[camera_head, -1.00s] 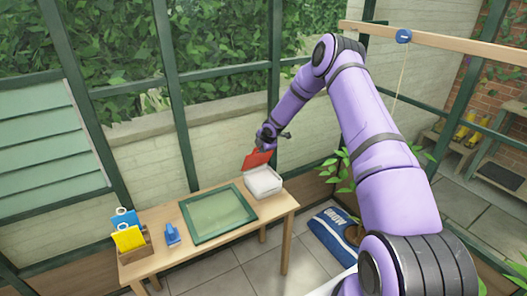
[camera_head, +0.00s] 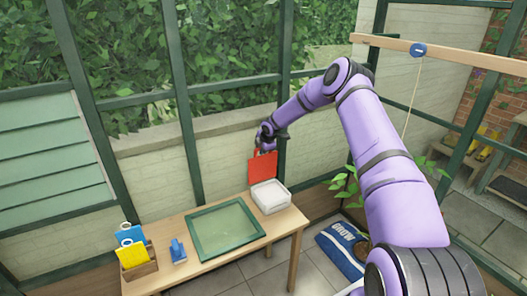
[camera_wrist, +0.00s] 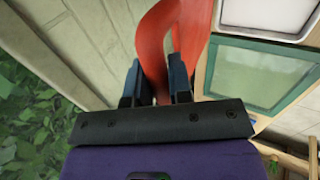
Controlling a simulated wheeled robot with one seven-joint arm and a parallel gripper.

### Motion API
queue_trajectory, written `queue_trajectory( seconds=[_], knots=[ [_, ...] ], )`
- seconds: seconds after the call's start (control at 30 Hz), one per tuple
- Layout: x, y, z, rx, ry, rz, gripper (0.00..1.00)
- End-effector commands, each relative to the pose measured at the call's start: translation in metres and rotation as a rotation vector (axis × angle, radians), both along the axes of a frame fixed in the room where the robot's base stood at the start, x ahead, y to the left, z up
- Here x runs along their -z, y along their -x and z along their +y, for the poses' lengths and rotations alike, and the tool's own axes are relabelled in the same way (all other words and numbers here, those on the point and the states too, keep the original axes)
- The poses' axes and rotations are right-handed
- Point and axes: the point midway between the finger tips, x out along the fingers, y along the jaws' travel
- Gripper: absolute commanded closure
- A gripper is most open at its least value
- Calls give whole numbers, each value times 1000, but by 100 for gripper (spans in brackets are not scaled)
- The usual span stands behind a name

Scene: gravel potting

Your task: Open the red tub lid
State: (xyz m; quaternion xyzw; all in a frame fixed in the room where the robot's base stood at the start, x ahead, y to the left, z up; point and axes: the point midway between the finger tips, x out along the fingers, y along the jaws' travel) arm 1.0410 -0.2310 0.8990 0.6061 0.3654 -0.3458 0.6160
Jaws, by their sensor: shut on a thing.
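The red lid (camera_head: 262,168) stands nearly upright at the back edge of the tub, in the head view. The white tub (camera_head: 270,198) sits at the right end of the table, its pale top showing. My gripper (camera_head: 266,138) is at the lid's upper edge, above and behind the tub. In the wrist view, the two dark fingers of my gripper (camera_wrist: 157,85) are shut on a red looped part of the lid (camera_wrist: 165,40). The tub's corner (camera_wrist: 262,18) shows at the upper right there.
A green-framed panel (camera_head: 192,232) lies on the wooden table (camera_head: 180,276) left of the tub. A blue object (camera_head: 178,252) and a wooden box (camera_head: 140,270) with blue and yellow items stand further left. A wall is close behind the table.

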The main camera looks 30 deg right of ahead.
Motion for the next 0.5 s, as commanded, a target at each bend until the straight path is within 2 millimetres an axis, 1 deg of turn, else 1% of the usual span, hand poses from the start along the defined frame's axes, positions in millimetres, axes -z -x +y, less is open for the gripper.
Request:
queue_trajectory(
  seconds=[0.47, 0.5],
  knots=[
    [0, -2, 0, 3, -2, -1, 100],
    [0, -2, 0, 3, -2, -1, 76]
  ],
)
